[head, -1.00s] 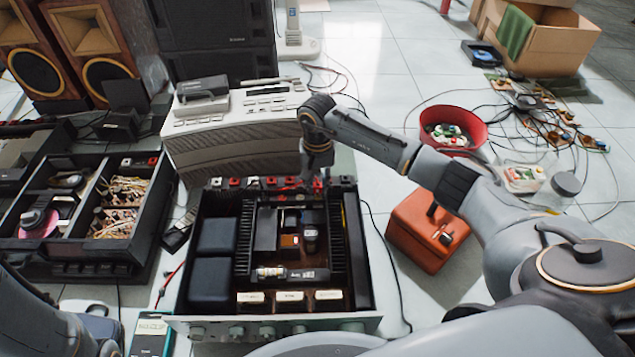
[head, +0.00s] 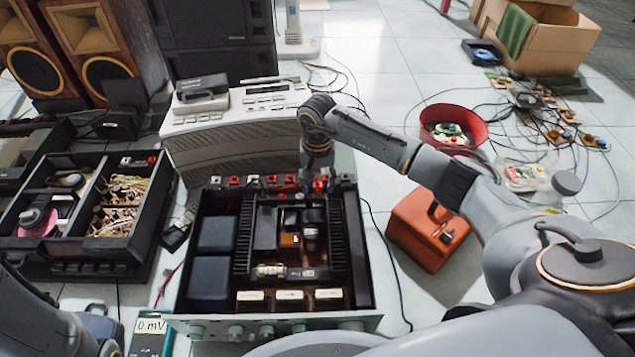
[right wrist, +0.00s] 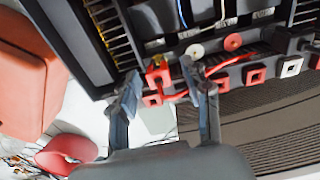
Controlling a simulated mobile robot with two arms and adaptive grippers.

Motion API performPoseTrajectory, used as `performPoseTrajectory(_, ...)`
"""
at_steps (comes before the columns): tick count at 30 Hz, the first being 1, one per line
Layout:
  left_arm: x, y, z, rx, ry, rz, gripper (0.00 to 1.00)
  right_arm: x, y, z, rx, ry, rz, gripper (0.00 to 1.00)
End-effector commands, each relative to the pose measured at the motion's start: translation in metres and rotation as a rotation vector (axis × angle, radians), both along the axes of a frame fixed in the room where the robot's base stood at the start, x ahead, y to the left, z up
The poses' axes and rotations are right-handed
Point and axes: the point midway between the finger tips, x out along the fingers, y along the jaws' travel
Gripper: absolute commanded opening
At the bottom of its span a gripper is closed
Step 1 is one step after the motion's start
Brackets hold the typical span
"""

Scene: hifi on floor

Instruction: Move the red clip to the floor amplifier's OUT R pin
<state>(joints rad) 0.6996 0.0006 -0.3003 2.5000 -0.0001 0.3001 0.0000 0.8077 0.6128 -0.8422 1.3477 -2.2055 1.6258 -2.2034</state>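The open floor amplifier (head: 362,290) lies in the middle of the head view, its row of red, black and white terminals along the far edge. My right gripper (head: 316,186) is low over the right end of that row. In the right wrist view its two fingers (right wrist: 165,92) are apart. The red clip (right wrist: 157,75) shows between them, nearer the left finger, by a red terminal, with a red lead running right. I see no finger closed on it. Pin labels are not readable. My left arm enters at lower left; its gripper is out of view.
A grey-white device (head: 235,140) stands close behind the terminals. A red-orange box (head: 428,232) is right of the amplifier, with a red bowl (head: 470,116) behind it. A multimeter (head: 150,330) reads 0 mV. Loose cables lie on the right floor.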

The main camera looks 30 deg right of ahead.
Motion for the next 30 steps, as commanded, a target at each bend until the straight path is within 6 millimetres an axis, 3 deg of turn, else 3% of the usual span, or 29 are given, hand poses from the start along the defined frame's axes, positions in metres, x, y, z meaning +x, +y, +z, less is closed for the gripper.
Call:
performPoseTrajectory(7, 0.001, 0.001, 0.000, -0.002, 0.003, -0.001, 0.00, 0.001, 0.000, 0.009, 0.000, -0.002, -0.001, 0.48)
performPoseTrajectory(21, 0.000, 0.000, 0.000, -0.001, 0.000, 0.000, 0.00, 0.001, -0.001, 0.099, 0.000, -0.003, 0.000, 0.48)
performPoseTrajectory(30, 0.000, 0.000, 0.000, 0.000, -0.001, 0.000, 0.00, 0.000, 0.000, 0.120, 0.000, 0.000, 0.000, 0.48)
